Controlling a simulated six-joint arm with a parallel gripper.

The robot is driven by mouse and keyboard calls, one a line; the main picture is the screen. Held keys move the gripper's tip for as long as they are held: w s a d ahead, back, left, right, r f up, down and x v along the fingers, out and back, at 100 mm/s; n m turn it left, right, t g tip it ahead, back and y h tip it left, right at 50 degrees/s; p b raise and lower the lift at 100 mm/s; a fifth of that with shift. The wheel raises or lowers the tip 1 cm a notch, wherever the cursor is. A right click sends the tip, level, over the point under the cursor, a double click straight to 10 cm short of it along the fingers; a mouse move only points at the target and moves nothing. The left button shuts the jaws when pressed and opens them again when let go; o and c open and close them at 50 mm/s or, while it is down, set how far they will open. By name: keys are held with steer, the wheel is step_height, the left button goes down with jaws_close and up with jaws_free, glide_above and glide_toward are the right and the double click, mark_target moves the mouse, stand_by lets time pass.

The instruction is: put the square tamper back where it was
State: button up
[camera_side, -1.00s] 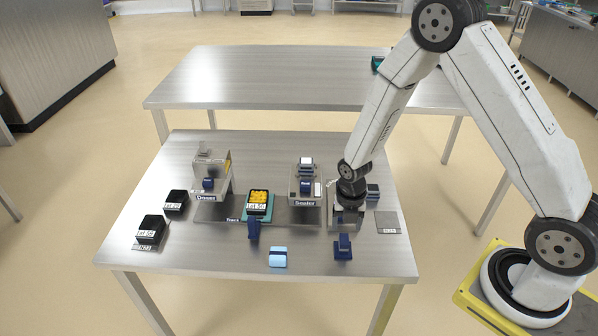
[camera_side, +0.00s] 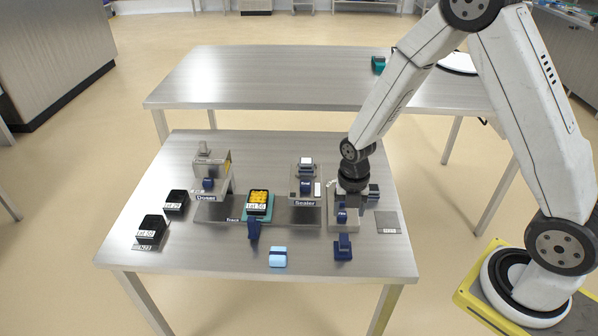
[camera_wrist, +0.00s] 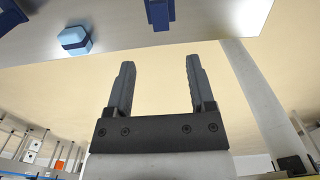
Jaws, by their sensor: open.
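My gripper (camera_wrist: 160,82) is open in the wrist view, with nothing between its fingers. In the side view my wrist hangs over the back of a grey stand (camera_side: 336,226) at the right of the near table; the fingertips cannot be made out there. A small dark blue piece with a pale label (camera_side: 342,215) shows at this stand, just below my wrist. Another dark blue piece (camera_side: 344,247) stands apart in front of the stand. I cannot tell for certain which blue piece is the square tamper. A further dark blue piece (camera_side: 374,192) shows behind, right of my wrist.
The sealer (camera_side: 305,188) stands left of the stand, and the doser (camera_side: 212,175) further left. A filled tray (camera_side: 258,203) sits on the track between them. A light blue block (camera_side: 278,257) lies near the front edge. A grey plate (camera_side: 388,222) lies at right.

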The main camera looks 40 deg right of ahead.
steer(key=shift+r, duration=0.1)
steer(key=s+a+r+m+t, duration=0.1)
steer(key=s+r+m, duration=0.3)
steer(key=m, duration=0.9)
steer(key=s+r+m+t, duration=0.1)
steer(key=s+r+m, duration=0.3)
steer(key=m, duration=1)
step_height(320, 180, up, 3)
steer(key=shift+s+a+r+t, duration=0.2)
steer(key=shift+s+a+t, duration=0.1)
steer(key=shift+a, duration=0.05)
